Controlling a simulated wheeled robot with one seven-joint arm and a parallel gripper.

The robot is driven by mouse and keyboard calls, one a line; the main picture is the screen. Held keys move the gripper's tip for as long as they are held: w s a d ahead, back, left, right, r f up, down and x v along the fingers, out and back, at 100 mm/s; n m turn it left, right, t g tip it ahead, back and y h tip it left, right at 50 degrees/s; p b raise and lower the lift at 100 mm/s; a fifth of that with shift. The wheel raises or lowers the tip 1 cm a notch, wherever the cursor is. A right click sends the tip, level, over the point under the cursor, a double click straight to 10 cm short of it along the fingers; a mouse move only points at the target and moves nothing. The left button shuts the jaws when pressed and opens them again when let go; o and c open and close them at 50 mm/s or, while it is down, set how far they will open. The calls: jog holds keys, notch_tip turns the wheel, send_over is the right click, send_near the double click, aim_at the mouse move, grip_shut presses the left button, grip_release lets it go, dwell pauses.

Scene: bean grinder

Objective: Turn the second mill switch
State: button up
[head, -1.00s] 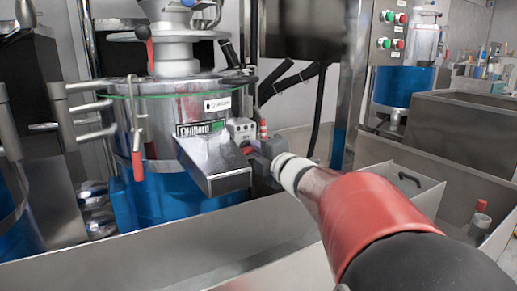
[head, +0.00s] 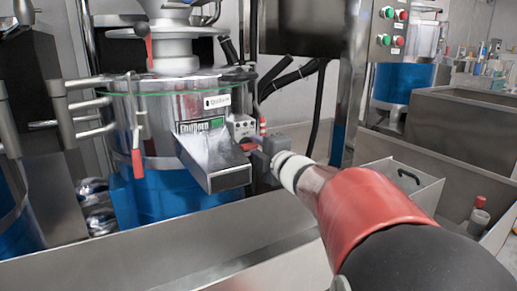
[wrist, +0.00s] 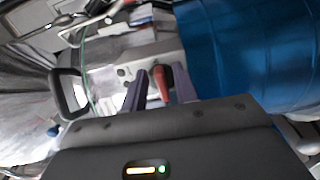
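The mill's switch box (head: 242,127) is a small pale unit on the front of the steel mill, right of the green label. In the wrist view, a red switch lever (wrist: 158,82) stands out from the pale box face (wrist: 112,82). My gripper (head: 254,155) is at the box, just right of the metal chute. In the wrist view my gripper (wrist: 160,84) is open, with one purplish-grey finger on each side of the red lever. Whether either finger touches the lever is not clear. In the head view the lever is mostly hidden by the fingers.
A metal chute (head: 213,160) juts out close left of my gripper. The blue mill base (head: 165,195) is below. A steel post (head: 347,90) and a panel with red and green buttons (head: 391,27) are to the right.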

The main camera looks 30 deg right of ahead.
jog(key=s, duration=0.7)
jog(key=shift+s+d, duration=0.15)
jog(key=shift+s, duration=0.25)
dwell(0.4)
